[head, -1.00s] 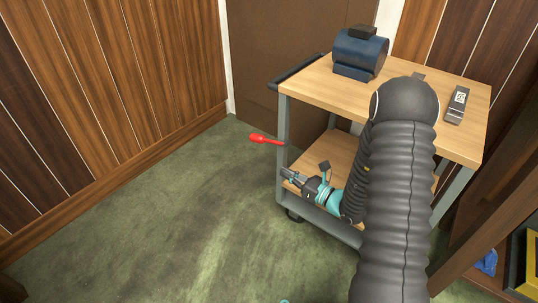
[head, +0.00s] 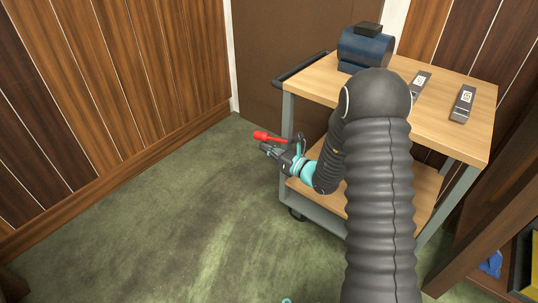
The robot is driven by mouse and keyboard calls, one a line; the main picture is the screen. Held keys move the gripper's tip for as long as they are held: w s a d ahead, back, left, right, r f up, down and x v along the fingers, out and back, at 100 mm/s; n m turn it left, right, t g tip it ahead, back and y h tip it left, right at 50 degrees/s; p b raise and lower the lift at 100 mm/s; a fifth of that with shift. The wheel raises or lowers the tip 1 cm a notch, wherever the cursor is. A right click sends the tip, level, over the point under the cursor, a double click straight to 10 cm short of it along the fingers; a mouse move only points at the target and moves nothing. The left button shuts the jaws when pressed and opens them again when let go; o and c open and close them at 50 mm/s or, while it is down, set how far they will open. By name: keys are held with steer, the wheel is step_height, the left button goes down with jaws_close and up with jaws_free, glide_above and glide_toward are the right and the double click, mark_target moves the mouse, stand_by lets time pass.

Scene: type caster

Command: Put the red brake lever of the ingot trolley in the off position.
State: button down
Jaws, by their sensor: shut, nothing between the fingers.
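The ingot trolley (head: 430,127) has a wooden top, a wooden lower shelf and a grey frame. Its red brake lever (head: 265,136) sticks out to the left from the near left post, roughly level. My gripper (head: 266,149) is shut and empty, pointing left just below the lever in the picture. The lever's root at the post is partly hidden behind my gripper. I cannot tell whether the gripper touches the lever.
A dark blue machine (head: 365,50) and two grey bars with labels, one of them the right bar (head: 463,103), lie on the trolley top. A wooden wall (head: 150,75) stands at the left. The green floor (head: 150,220) left of the trolley is clear.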

steer(key=shift+r, duration=0.1)
steer(key=shift+w+a+r, duration=0.25)
steer(key=shift+a+r, duration=0.05)
steer(key=shift+r, duration=0.3)
